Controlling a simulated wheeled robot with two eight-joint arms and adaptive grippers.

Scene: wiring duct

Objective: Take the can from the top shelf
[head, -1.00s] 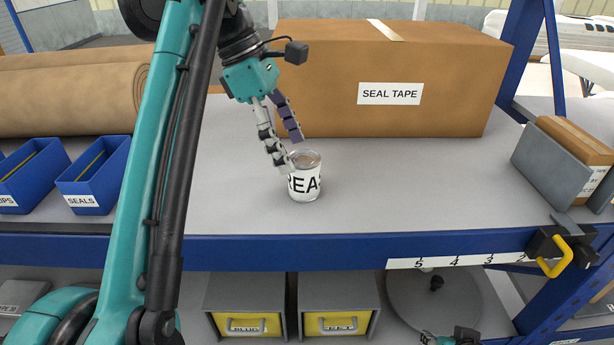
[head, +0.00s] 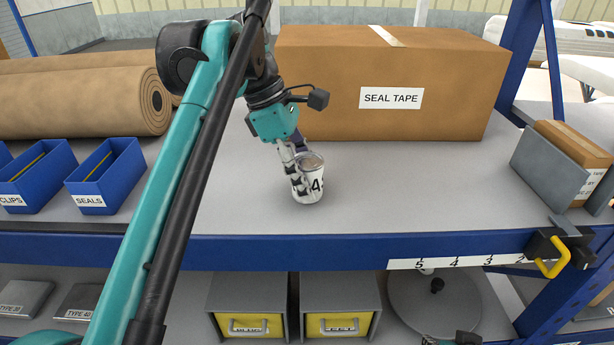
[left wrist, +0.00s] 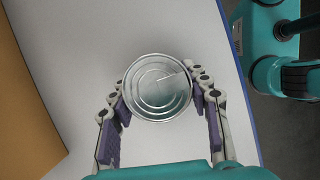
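The can (head: 315,187), silver-topped with a white label and black print, stands upright on the upper shelf (head: 400,205), left of centre in the head view. My left gripper (head: 302,180) reaches down to it from behind and the left, its fingers on either side of the can. In the left wrist view the can's round metal lid (left wrist: 158,87) sits between the two bent fingers, both against its sides. One finger covers part of the label in the head view. My right gripper's fingers do not show; only a small part of that arm's wrist shows at the bottom edge.
A large SEAL TAPE box (head: 440,70) stands just behind the can. Brown rolls (head: 80,95) and blue bins (head: 105,175) are at left, a grey holder (head: 550,165) at right. A blue shelf edge (head: 300,252) runs in front. The shelf right of the can is clear.

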